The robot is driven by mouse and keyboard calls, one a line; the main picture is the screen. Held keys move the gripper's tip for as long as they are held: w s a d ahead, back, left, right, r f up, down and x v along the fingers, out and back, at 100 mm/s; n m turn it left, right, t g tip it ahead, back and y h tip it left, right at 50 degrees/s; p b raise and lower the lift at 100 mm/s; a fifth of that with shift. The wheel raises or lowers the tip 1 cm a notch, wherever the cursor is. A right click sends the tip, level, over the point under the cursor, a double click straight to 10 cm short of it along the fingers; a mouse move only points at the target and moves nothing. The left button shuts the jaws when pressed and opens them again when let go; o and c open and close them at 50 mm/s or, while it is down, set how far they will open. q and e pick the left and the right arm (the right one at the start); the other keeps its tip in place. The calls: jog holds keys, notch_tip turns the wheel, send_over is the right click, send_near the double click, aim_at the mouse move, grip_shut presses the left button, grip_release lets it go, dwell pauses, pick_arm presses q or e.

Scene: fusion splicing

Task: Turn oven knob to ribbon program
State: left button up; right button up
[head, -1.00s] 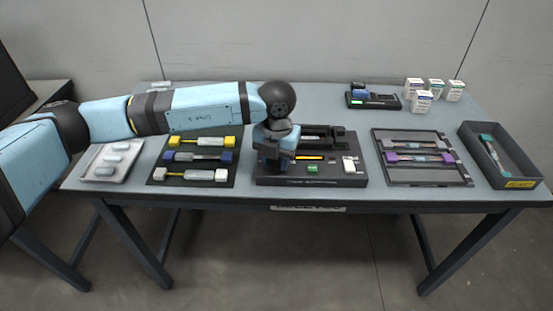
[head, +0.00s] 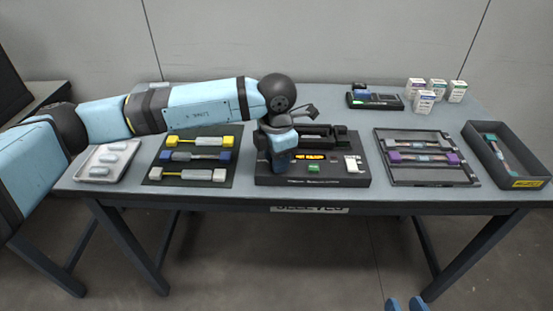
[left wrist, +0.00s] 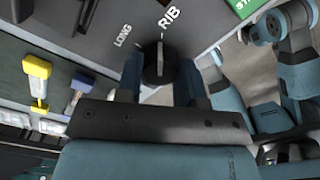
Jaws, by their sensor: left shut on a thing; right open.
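The splicer unit (head: 345,180) is a black box at the middle of the table in the head view. My left gripper (head: 283,170) reaches down onto its left part and hides the knob there. In the left wrist view the dark round knob (left wrist: 157,62) sits between the fingers of my left gripper (left wrist: 160,82), which is shut on it. A pale line on the knob points up, close to the tick by the printed RIB label (left wrist: 169,17). The LONG label (left wrist: 122,36) is to the left.
A mat (head: 150,176) with several colored connector pieces lies left of the unit. A white tray (head: 82,174) is further left. A framed tray (head: 469,182) and a dark bin (head: 494,172) stand to the right. Small boxes (head: 424,102) stand behind.

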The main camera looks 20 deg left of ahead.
pick_arm(q)
jog(key=shift+m, duration=0.4)
pick_arm(e)
jog(key=shift+w+a+r, duration=0.15)
jog(key=shift+w+r, duration=0.05)
jog(key=shift+r, duration=0.15)
jog(key=shift+s+f, duration=0.1)
pick_arm(q)
jog(key=o, duration=0.9)
jog(key=shift+r, duration=0.3)
notch_tip(320, 180, up, 13)
jog(key=shift+r+p, duration=0.15)
jog(key=shift+p, duration=1)
pick_arm(e)
jog(key=f, duration=0.1)
jog(key=s+d+f+g, duration=0.1)
jog(key=f, duration=0.1)
jog(key=s+d+f+g+h, duration=0.1)
jog(key=shift+d+f, duration=0.1)
jog(key=shift+f, duration=0.1)
